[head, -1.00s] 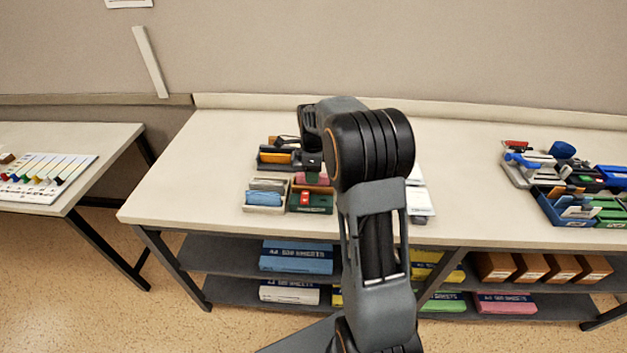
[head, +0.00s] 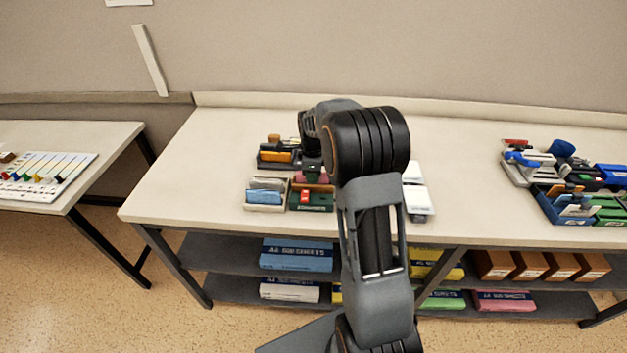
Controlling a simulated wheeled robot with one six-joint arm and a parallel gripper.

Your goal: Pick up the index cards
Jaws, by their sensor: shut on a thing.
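My gripper (head: 313,166) points down over the desk organiser group, left of my arm's big black joint. Its fingers are small and dark here, and my own wrist covers part of them. It is shut at a pink stack (head: 314,178) that looks like the index cards, in or just above the compartment behind a green box (head: 311,200) with a red item at its front. The contact itself is too small to see clearly. Grey and blue card-like stacks (head: 264,197) sit in a pale tray to the left.
A dark tray with orange items (head: 278,155) stands just behind. White stacks (head: 416,201) lie right of my arm. Crowded organisers (head: 567,185) fill the right of the desk (head: 470,190). The desk between is bare. A side table (head: 70,140) stands left. Paper boxes fill the lower shelves.

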